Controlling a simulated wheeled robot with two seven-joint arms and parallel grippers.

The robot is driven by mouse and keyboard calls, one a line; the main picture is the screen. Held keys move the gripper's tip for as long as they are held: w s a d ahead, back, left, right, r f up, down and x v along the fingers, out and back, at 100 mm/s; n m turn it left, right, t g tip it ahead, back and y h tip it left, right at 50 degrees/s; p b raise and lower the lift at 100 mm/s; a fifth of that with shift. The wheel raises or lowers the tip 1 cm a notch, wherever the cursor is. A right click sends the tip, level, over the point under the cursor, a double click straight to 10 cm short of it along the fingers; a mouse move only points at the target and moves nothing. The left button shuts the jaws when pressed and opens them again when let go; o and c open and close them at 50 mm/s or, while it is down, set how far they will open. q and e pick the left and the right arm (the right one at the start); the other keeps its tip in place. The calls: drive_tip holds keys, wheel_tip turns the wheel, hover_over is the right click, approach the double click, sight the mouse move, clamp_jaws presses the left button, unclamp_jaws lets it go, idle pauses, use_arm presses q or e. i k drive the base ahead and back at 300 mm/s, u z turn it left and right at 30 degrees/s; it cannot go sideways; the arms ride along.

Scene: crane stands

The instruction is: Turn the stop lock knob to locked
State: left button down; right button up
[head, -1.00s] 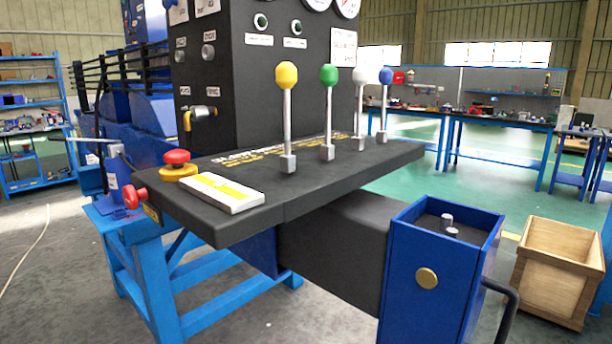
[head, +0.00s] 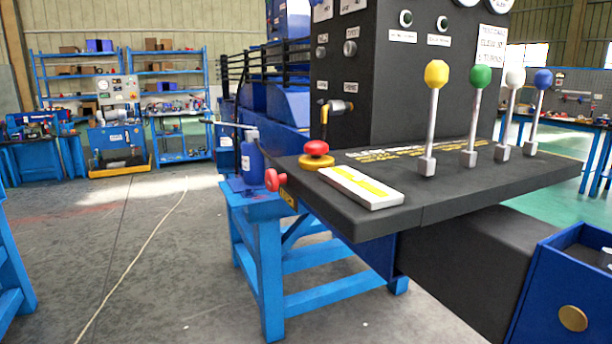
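The black console (head: 450,204) stands in front of me, right of the picture's middle. A red knob (head: 275,180) sticks out from its left end, beside a small yellow label (head: 288,200). A red mushroom button (head: 315,149) on a yellow base (head: 316,162) stands on the console's top near that end. I cannot tell for certain which of these is the stop lock knob, and I cannot read a lock position. Neither of my grippers is in view.
Levers with yellow (head: 436,74), green (head: 480,77), white and blue knobs rise from the console. A white and yellow block (head: 361,187) lies on it. A blue box (head: 566,290) is at lower right. A blue stand (head: 262,232) holds a blue bottle (head: 252,160). The floor at left is open.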

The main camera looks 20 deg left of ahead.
sight(273, 181)
drive_tip(key=u, duration=1.2)
drive_tip(key=i, duration=0.2)
drive_tip(key=u, duration=1.6)
drive_tip(key=i, duration=2.85)
drive_tip(key=z, duration=3.75)
